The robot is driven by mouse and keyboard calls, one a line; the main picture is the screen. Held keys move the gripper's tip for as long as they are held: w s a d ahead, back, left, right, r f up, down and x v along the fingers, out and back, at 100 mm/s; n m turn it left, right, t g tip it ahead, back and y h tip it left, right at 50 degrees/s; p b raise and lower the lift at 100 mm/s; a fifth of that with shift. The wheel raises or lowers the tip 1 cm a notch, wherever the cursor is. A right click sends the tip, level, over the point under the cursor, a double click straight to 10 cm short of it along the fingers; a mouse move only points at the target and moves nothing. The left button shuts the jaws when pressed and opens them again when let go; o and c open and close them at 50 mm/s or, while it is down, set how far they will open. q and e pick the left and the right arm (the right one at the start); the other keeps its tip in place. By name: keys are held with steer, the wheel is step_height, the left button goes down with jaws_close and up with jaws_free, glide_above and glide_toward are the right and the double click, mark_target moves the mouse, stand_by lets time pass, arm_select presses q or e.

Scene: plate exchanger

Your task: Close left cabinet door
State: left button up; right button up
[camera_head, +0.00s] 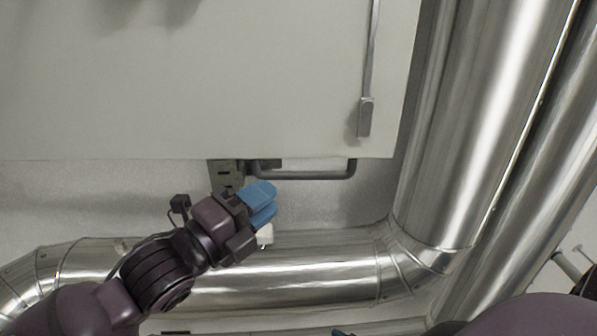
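A large pale cabinet panel (200,95) fills the upper left of the head view. I cannot tell from this view whether it is the left door itself or how far a door stands open. A grey rod with a latch block (366,118) runs down its right part. A dark bar handle (305,175) shows at its lower edge. My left gripper (263,203) is below and left of the handle in the picture, apart from it. Its blue fingers lie close together with nothing seen between them. A small blue tip (341,333) at the bottom edge may be my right gripper, mostly hidden.
Large shiny metal pipes (470,110) stand close on the right. Another shiny pipe (310,278) runs across below the panel, behind my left gripper. A grey bracket (224,175) sits at the panel's lower edge. A valve-like fitting (575,262) shows at the far right.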

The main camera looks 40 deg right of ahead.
mark_target(298, 176)
arm_select(q)
steer(key=p+x, duration=0.1)
steer(key=x, duration=0.6)
steer(key=shift+d, duration=0.45)
jaws_close()
